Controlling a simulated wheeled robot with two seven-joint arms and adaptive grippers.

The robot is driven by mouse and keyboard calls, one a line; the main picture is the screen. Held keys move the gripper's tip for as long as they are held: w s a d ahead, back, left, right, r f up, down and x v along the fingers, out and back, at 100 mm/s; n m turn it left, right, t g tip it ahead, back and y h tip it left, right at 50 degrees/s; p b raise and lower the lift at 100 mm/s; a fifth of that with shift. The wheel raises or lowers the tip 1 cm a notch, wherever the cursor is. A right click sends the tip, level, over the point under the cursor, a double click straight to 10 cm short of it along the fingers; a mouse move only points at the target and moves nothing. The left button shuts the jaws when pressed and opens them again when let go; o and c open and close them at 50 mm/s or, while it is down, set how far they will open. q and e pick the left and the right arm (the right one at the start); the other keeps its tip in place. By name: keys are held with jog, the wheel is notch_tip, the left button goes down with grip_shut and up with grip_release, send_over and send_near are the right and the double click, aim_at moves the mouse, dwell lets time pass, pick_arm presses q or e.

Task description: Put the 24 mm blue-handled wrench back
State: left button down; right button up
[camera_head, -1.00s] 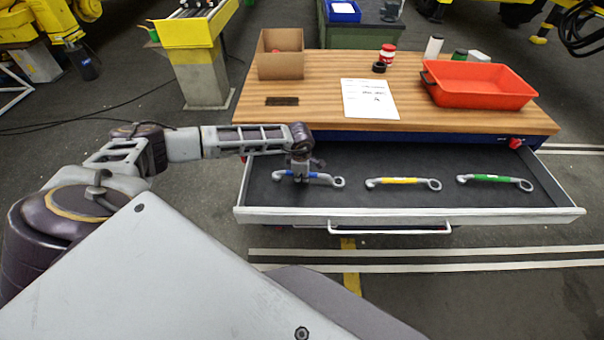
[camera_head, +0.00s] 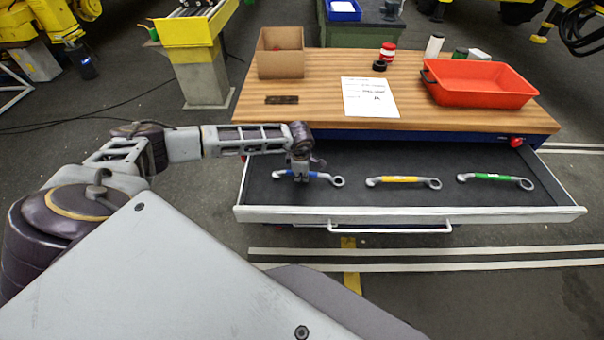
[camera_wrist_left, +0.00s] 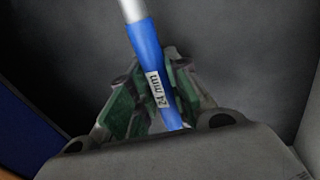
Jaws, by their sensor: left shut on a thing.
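The blue-handled wrench (camera_head: 322,176) is at the left end of the open drawer (camera_head: 400,203), in line with the other wrenches. My left gripper (camera_head: 301,176) reaches down into the drawer and is shut on the blue handle. In the left wrist view, the blue handle (camera_wrist_left: 147,50) with its "24 mm" label lies between the fingers of my left gripper (camera_wrist_left: 150,100). The wrench's ring end shows to the right of the gripper. I cannot tell whether the wrench touches the drawer floor. My right gripper is not in view.
A yellow-handled wrench (camera_head: 403,181) and a green-handled wrench (camera_head: 495,178) lie to the right in the drawer. On the wooden tabletop (camera_head: 320,105) are a cardboard box (camera_head: 280,62), a paper sheet (camera_head: 369,98) and a red tray (camera_head: 482,88). The drawer floor between wrenches is clear.

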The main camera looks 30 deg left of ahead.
pick_arm(q)
jog(key=shift+f+b, duration=0.3)
jog(key=shift+f, duration=0.05)
jog(key=c, duration=1.3)
grip_release()
jog(key=shift+v, duration=6)
